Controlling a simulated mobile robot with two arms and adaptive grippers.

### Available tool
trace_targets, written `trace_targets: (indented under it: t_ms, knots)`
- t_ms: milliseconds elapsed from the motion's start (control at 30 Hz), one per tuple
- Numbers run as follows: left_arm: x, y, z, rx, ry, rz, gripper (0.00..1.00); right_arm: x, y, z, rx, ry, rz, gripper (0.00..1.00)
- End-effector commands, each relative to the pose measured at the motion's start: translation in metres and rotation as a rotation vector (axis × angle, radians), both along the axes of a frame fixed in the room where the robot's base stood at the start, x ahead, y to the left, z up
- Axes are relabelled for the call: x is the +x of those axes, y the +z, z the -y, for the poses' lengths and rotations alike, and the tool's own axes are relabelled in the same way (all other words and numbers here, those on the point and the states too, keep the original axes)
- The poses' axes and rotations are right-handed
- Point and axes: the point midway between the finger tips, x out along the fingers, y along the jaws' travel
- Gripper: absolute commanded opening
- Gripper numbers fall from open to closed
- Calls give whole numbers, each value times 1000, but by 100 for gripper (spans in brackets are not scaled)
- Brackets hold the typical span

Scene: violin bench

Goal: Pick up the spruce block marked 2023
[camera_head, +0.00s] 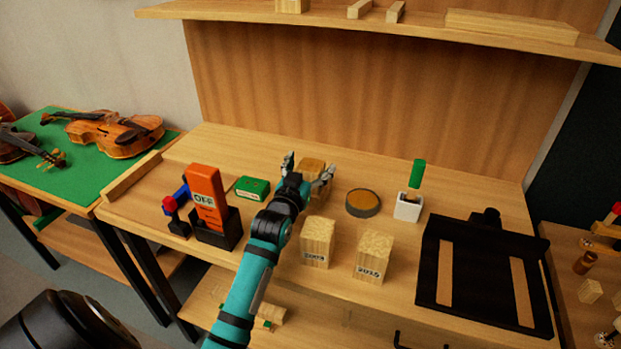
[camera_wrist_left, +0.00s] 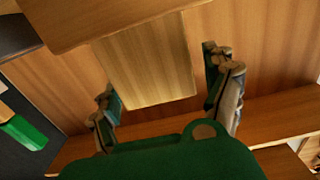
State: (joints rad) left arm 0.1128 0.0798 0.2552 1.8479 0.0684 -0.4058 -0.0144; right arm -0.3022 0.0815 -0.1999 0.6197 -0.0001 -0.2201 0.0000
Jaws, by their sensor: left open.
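My left gripper (camera_head: 308,167) is open over the bench, its fingers spread around a wooden block (camera_head: 312,164) whose marking I cannot see. In the left wrist view, a plain wooden block (camera_wrist_left: 150,62) lies between the two fingers (camera_wrist_left: 167,92). I cannot tell whether they touch it. Two pale spruce blocks stand upright nearer the front. The left one (camera_head: 318,240) has a small dark year that I cannot read surely; it may be 2023. The right one (camera_head: 373,255) has a year that looks like 2015 or 2025. My right gripper is not in view.
A round tin (camera_head: 363,202), a white cup with a green-handled tool (camera_head: 408,208) and a black fixture (camera_head: 455,235) lie right. A shelf (camera_head: 420,25) overhangs the back.

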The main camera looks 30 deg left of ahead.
Motion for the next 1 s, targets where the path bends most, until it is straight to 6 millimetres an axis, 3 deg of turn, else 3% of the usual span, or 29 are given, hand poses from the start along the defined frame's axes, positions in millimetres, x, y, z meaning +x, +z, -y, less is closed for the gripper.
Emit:
trace_targets:
  t_ms: [267, 800, 1000]
  knots:
    - [4, 0, -1, 0, 0, 0, 85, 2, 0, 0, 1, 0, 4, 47]
    - [4, 0, -1, 0, 0, 1, 15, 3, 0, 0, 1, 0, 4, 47]
    - [4, 1, -1, 0, 0, 2, 15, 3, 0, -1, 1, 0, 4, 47]
